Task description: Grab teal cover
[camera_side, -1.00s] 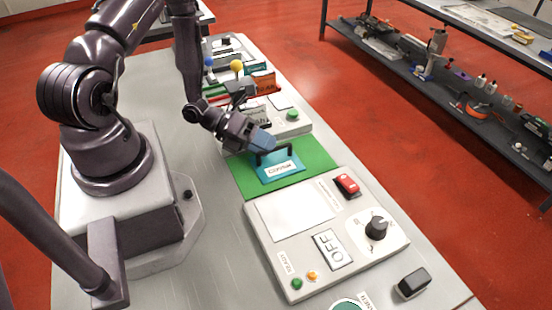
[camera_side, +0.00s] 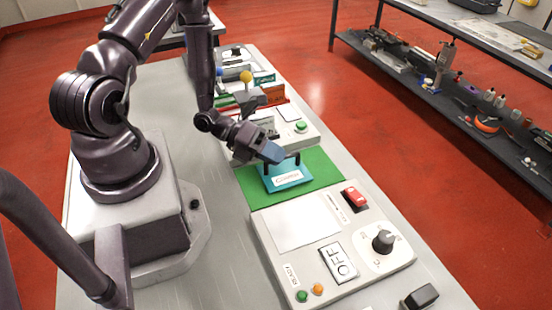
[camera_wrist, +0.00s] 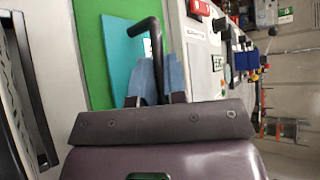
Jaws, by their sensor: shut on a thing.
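The teal cover (camera_side: 287,179) is a flat plate with a white label and a black bar handle, over the green mat (camera_side: 322,166) in the side view. My gripper (camera_side: 276,157) has its blue fingers shut on the cover's handle. In the wrist view the black handle (camera_wrist: 150,27) runs between the blue fingers of my gripper (camera_wrist: 156,75), with the teal plate (camera_wrist: 118,53) behind it and the green mat (camera_wrist: 91,50) beyond. I cannot tell whether the plate touches the mat.
A grey panel (camera_side: 300,273) with a red switch (camera_side: 354,197), a black knob (camera_side: 382,241) and an OFF label stands in front of the mat. Another unit with a green button (camera_side: 301,127) and coloured holders stands behind. A small black block (camera_side: 421,297) lies near the table's front edge.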

